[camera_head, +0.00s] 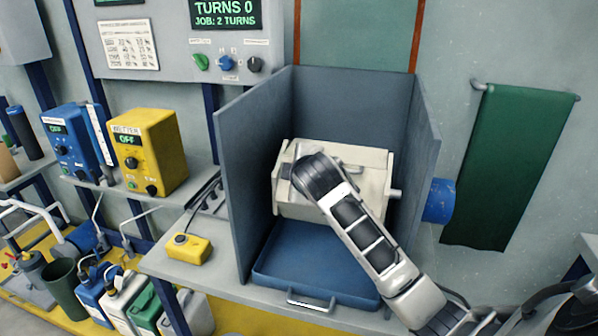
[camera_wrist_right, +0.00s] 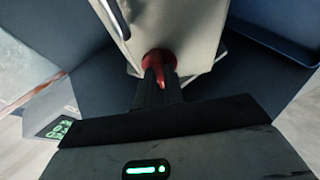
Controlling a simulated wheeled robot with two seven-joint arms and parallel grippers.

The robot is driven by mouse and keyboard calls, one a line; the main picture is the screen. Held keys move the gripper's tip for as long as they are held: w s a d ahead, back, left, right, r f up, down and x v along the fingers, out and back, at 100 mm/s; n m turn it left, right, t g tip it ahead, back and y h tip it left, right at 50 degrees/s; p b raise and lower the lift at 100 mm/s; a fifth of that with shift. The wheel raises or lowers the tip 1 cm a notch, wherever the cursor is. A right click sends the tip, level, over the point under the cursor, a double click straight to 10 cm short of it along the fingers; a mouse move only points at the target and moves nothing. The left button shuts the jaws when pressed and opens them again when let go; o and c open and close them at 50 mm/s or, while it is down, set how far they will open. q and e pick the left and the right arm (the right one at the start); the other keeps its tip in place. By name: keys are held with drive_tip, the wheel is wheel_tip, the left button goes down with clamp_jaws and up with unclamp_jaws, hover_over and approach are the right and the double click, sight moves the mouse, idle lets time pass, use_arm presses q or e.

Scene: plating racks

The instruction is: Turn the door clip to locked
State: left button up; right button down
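The cream barrel box (camera_head: 372,172) sits inside a grey open-fronted booth, above a blue tray (camera_head: 310,262). My right arm reaches in from the lower right and covers part of the box. The door clip is hidden in the head view. In the right wrist view a red clip (camera_wrist_right: 157,55) stands at the near end of the pale box (camera_wrist_right: 188,28). My right gripper (camera_wrist_right: 161,78) has its two black fingers close together with red showing between them; it looks shut on the clip. I cannot tell whether the clip is at locked. My left gripper is out of view.
The booth's grey side walls (camera_head: 236,180) stand close on both sides of the arm. A control panel (camera_head: 225,60) above reads TURNS 0, JOB: 2 TURNS. A yellow box (camera_head: 188,248) with a button lies left of the tray. A green cloth (camera_head: 510,165) hangs at right.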

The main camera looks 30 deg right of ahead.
idle(0.4)
use_arm(q)
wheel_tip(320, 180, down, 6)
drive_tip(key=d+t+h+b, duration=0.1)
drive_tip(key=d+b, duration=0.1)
drive_tip(key=b, duration=1.1)
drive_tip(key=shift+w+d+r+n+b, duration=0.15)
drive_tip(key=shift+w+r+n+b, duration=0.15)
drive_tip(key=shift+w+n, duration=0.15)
use_arm(e)
drive_tip(key=shift+w+a+f+m+g+h, duration=0.2)
drive_tip(key=shift+m+h, duration=1)
drive_tip(key=shift+m, duration=2.25)
drive_tip(key=shift+a+f+m+h, duration=0.25)
drive_tip(key=shift+m+h, duration=0.95)
drive_tip(key=shift+m, duration=2.2)
drive_tip(key=shift+w+a+f+m+g+h, duration=0.2)
drive_tip(key=shift+m+h, duration=1)
drive_tip(key=shift+m, duration=2.25)
drive_tip(key=shift+s+r, duration=0.1)
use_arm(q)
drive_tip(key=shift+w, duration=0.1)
use_arm(e)
drive_tip(key=c, duration=1.5)
unclamp_jaws()
